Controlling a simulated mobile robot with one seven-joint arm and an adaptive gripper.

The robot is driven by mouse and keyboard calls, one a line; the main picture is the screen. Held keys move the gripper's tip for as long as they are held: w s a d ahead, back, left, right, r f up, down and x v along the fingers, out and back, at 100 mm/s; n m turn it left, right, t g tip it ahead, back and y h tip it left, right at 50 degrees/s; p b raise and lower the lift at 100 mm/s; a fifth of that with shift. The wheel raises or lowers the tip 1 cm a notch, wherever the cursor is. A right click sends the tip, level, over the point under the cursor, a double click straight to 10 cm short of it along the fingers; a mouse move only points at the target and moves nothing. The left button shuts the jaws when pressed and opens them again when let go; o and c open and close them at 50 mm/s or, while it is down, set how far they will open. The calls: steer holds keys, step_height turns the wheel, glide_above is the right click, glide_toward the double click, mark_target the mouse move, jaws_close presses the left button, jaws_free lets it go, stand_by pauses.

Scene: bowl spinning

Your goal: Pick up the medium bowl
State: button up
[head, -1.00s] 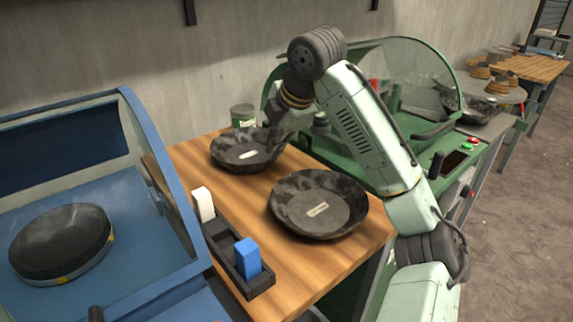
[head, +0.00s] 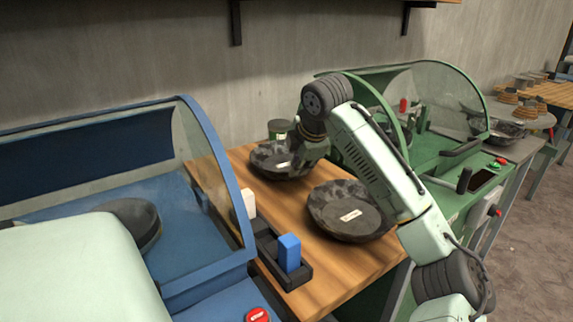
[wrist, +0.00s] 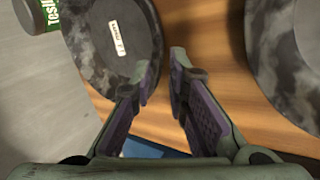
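Two dark, grey-mottled bowls with white labels stand on the wooden table; the label text is too small to read, so I cannot tell which is the medium one. The smaller-looking far bowl (head: 266,160) is under my gripper (head: 305,150), which partly hides it. The larger-looking near bowl (head: 335,225) stands apart, nearer the front. In the wrist view, my gripper (wrist: 162,70) is open and empty. Its fingers appear on either side of the far bowl's (wrist: 105,65) right rim; contact cannot be told. The near bowl (wrist: 280,50) is at the right edge.
A green-labelled can (head: 279,128) stands behind the far bowl. A black holder (head: 268,243) with a white block (head: 246,204) and a blue block (head: 289,253) lies along the table's left side. A blue machine (head: 215,190) stands left, a green one (head: 390,95) right.

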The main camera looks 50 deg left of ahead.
steer(key=shift+w+p+x, duration=0.1)
steer(key=shift+p+x, duration=0.3)
steer(key=shift+x, duration=1.05)
steer(key=shift+w+p+x, duration=0.15)
steer(key=shift+p+x, duration=0.25)
steer(key=shift+x, duration=1)
jaws_close()
steer(key=shift+r, duration=0.1)
step_height(320, 180, up, 16)
steer(key=p, duration=0.4)
steer(key=shift+f+p, duration=0.25)
steer(key=shift+p, duration=0.1)
steer(key=shift+f, duration=0.1)
